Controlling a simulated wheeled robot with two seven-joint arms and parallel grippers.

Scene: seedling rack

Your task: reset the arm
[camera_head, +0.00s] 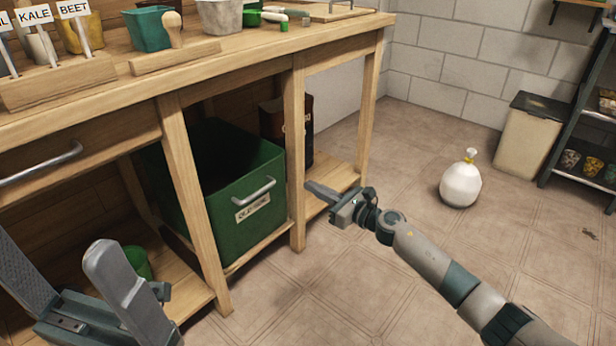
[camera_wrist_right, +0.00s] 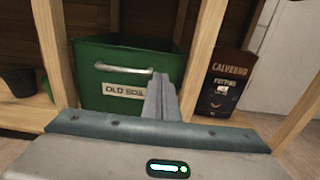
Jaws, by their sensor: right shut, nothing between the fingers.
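My right gripper (camera_head: 312,187) is shut and empty. It is held in front of the wooden workbench (camera_head: 345,40), below its top, near the right front legs. In the right wrist view its closed fingers (camera_wrist_right: 161,98) appear in front of a green bin labelled "OLD SOIL" (camera_wrist_right: 115,95); I cannot tell whether they touch it. My left gripper (camera_head: 50,245) is at the lower left of the head view, its two grey fingers spread wide apart with nothing between them.
The green bin (camera_head: 240,185) and a dark brown box (camera_head: 299,130) stand on the bench's lower shelf. Pots and seed labels (camera_head: 35,14) are on top. A white tied bag (camera_head: 461,185) sits on the floor; a lidded bin (camera_head: 527,145) and dark rack (camera_head: 568,125) stand at right.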

